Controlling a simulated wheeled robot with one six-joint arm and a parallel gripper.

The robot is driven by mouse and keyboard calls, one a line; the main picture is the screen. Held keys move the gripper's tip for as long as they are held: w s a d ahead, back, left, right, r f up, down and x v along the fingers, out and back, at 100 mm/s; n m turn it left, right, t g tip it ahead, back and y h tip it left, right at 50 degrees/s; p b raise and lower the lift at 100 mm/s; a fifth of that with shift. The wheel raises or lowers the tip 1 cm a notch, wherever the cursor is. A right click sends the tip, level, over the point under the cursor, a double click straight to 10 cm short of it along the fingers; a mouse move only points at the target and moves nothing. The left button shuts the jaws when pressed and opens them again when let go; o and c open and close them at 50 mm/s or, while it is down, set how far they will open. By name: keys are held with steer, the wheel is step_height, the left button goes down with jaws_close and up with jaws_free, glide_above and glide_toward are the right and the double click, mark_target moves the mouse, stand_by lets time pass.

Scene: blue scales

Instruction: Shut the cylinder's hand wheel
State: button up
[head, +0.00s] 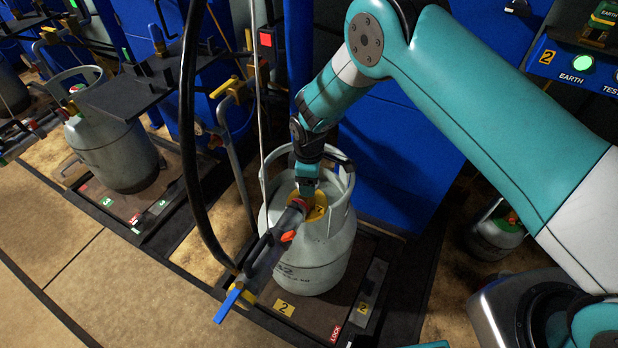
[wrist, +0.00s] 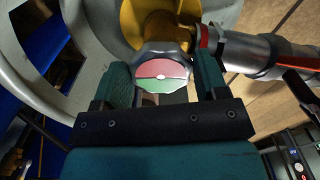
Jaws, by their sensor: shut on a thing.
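The grey gas cylinder (head: 312,262) stands upright on a scale platform, with an open collar around its valve. In the wrist view the hand wheel (wrist: 162,72) is a pale, faceted knob with a red and green disc on its face. A yellow valve part (wrist: 160,28) lies behind it and also shows in the head view (head: 318,208). My gripper (wrist: 161,82) has one finger on each side of the hand wheel and is shut on it. In the head view my gripper (head: 306,186) reaches down inside the collar and hides the wheel.
A hose coupling (wrist: 265,52) joins the valve's right side in the wrist view. In the head view a filling head with a blue lever (head: 228,305) and a black hose (head: 190,130) are close by. Another cylinder (head: 112,150) stands left. Blue panels stand behind.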

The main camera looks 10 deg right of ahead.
steer(key=m, duration=0.4)
steer(key=shift+s+m, duration=0.1)
steer(key=shift+m, duration=0.2)
steer(key=m, duration=1)
steer(key=shift+s+a, duration=0.1)
steer(key=shift+a, duration=0.05)
steer(key=m, duration=0.4)
steer(key=shift+a+m, duration=0.1)
steer(key=shift+m, duration=0.3)
steer(key=o, duration=0.9)
